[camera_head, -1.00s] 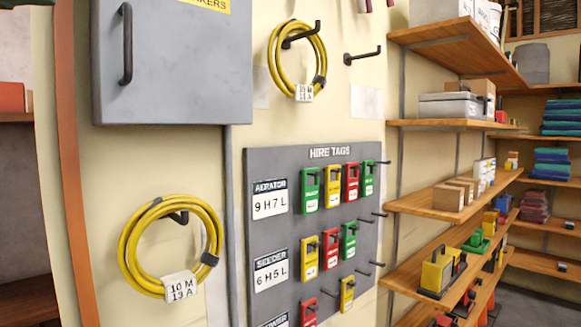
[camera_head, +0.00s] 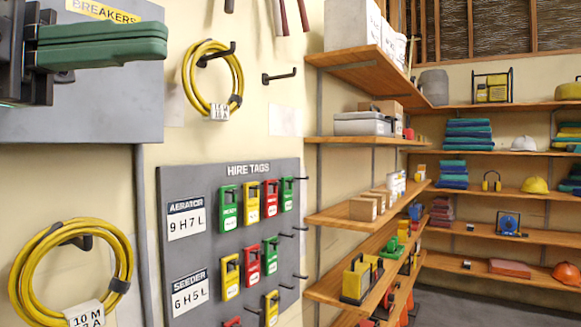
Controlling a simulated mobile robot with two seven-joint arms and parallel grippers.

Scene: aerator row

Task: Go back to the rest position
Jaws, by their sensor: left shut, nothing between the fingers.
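My left gripper (camera_head: 100,44) is in the upper left of the head view, its green fingers shut with nothing between them. It shows in front of the grey breaker cabinet (camera_head: 90,112) and hides part of that cabinet's door. The hire tags board (camera_head: 237,167) hangs on the wall right of and below the gripper, with green, yellow and red tags on its hooks. My right gripper is not in view.
A yellow cable coil (camera_head: 187,91) hangs on an upper hook, another (camera_head: 20,271) at the lower left. An empty hook (camera_head: 279,77) is beside the upper coil. Wooden shelves (camera_head: 345,214) with boxes and tools stick out on the right. Some grey floor (camera_head: 470,293) shows at lower right.

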